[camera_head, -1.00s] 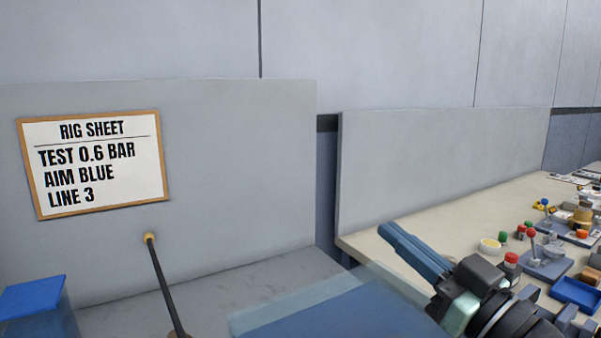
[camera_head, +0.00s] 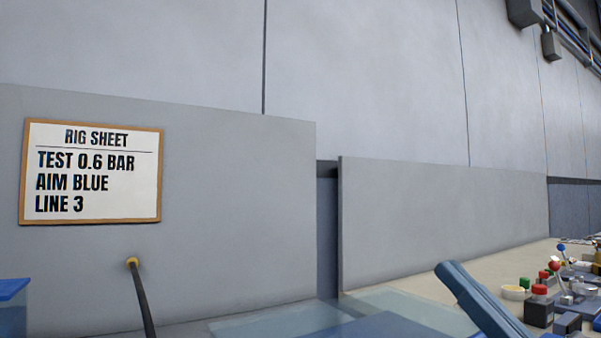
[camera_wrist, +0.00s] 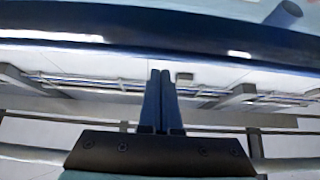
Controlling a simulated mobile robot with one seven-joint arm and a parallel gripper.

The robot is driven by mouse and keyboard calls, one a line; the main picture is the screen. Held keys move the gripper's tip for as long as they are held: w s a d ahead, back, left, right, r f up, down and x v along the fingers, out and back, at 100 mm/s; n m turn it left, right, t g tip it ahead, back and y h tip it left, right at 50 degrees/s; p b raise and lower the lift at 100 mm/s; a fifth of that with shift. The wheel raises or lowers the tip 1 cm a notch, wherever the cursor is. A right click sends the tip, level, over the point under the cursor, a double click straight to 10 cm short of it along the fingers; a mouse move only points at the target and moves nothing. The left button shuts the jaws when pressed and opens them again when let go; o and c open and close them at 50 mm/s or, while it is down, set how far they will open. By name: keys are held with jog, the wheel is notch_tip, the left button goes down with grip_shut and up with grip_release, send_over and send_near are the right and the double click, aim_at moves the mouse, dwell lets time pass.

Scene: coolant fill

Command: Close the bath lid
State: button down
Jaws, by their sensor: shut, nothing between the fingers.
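A clear, pale-blue panel, which looks like the bath lid (camera_head: 265,320), shows at the bottom of the head view, with a darker blue area (camera_head: 385,327) within it. Most of it is cut off by the frame, so its angle is hard to tell. My gripper (camera_head: 447,268) points up and left at the panel's right side, its blue fingers together and empty. In the wrist view the fingers (camera_wrist: 161,73) are pressed side by side. A glossy dark-blue bar (camera_wrist: 200,38) crosses just beyond their tips; I cannot tell whether they touch it.
A rig sheet (camera_head: 91,172) reading "TEST 0.6 BAR, AIM BLUE, LINE 3" hangs on the grey back panel. A dark hose or rod (camera_head: 142,300) rises below it. A blue box (camera_head: 12,290) stands at far left. Small coloured parts (camera_head: 540,292) crowd the right bench.

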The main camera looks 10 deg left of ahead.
aim_at(480, 334)
jog(key=shift+s+d+f+t+y+b, duration=0.2)
jog(key=shift+f+t+b, duration=0.15)
jog(key=shift+f+b, duration=0.75)
jog(key=shift+s+d+f+t+y+b, duration=0.15)
jog(key=shift+f+t+b, duration=0.35)
jog(key=shift+b, duration=0.95)
jog(key=shift+f+g, duration=0.1)
jog(key=shift+g, duration=0.15)
jog(key=shift+s+f, duration=0.1)
jog(key=shift+s+d+f, duration=0.15)
jog(key=shift+s+f, duration=0.05)
jog(key=shift+f, duration=0.05)
jog(key=s+d+f+p, duration=0.1)
jog(key=s+d, duration=0.7)
jog(key=s, duration=0.3)
jog(key=shift+f, duration=0.2)
